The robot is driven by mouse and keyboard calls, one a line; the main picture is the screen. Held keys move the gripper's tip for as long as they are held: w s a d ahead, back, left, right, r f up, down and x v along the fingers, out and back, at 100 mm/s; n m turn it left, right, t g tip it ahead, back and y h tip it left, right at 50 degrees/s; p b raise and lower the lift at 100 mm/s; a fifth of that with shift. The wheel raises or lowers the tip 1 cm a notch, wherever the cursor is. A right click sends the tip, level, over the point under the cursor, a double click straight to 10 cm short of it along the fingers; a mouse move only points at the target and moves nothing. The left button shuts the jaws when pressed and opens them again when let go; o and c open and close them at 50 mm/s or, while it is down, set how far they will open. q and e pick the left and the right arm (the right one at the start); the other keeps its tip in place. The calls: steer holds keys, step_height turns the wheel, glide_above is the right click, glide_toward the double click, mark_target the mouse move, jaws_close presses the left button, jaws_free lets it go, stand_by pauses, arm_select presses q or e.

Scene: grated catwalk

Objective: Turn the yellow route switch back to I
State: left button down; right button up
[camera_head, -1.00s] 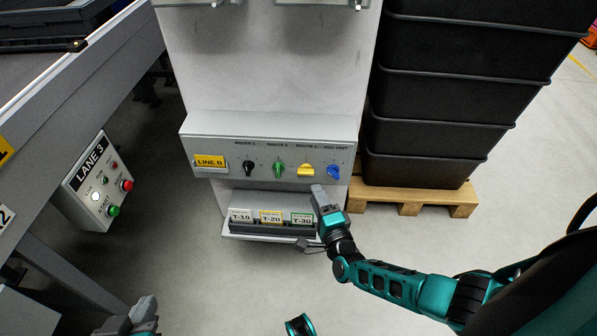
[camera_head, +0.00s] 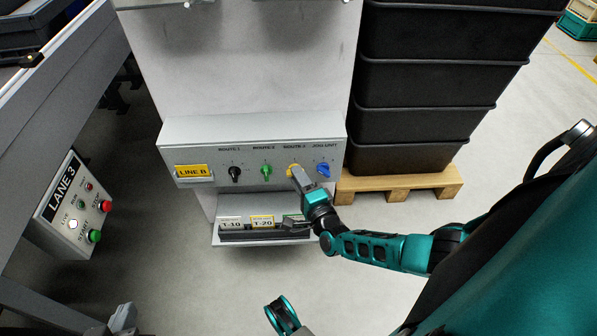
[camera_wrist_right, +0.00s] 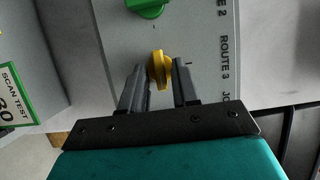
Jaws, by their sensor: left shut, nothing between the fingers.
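The yellow route switch (camera_head: 294,170) is under the ROUTE 3 label on the grey panel (camera_head: 205,153), between a green and a blue knob. In the right wrist view the yellow switch (camera_wrist_right: 160,70) has its handle lying crosswise to its I mark (camera_wrist_right: 188,64). My right gripper (camera_head: 298,176) is at the switch and partly hides it in the head view. Its two fingers are apart, one on each side of the yellow handle, with a gap showing. My left gripper (camera_head: 122,318) is shut and empty at the bottom left, away from the panel.
A black knob (camera_head: 234,174), a green knob (camera_head: 266,171) and a blue knob (camera_head: 323,169) share the panel. A card tray (camera_head: 235,237) is below it. Black bins (camera_head: 425,90) stand on a pallet at right. The LANE 3 box (camera_head: 72,205) is at left.

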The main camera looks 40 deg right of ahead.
jaws_close()
arm_select(q)
steer(key=shift+r, duration=0.1)
step_height(320, 180, up, 7)
steer(key=a+p, duration=0.1)
steer(key=p, duration=0.9)
steer(key=shift+s+a+f+y, duration=0.2)
steer(key=shift+s+a+y, duration=0.1)
arm_select(e)
steer(key=shift+w+a+r+n+g+h, duration=0.15)
steer(key=shift+n+g+h, duration=0.75)
steer(key=shift+n, duration=1.35)
steer(key=shift+w+a+r+n+g+h, duration=0.1)
steer(key=shift+r+n+g+h, duration=0.3)
steer(key=shift+n+g, duration=1.3)
steer(key=shift+w+a+r+n+g+h, duration=0.1)
steer(key=shift+n+g+h, duration=0.55)
steer(key=shift+n, duration=2.1)
steer(key=shift+f+h, duration=0.1)
steer(key=shift+h, duration=0.15)
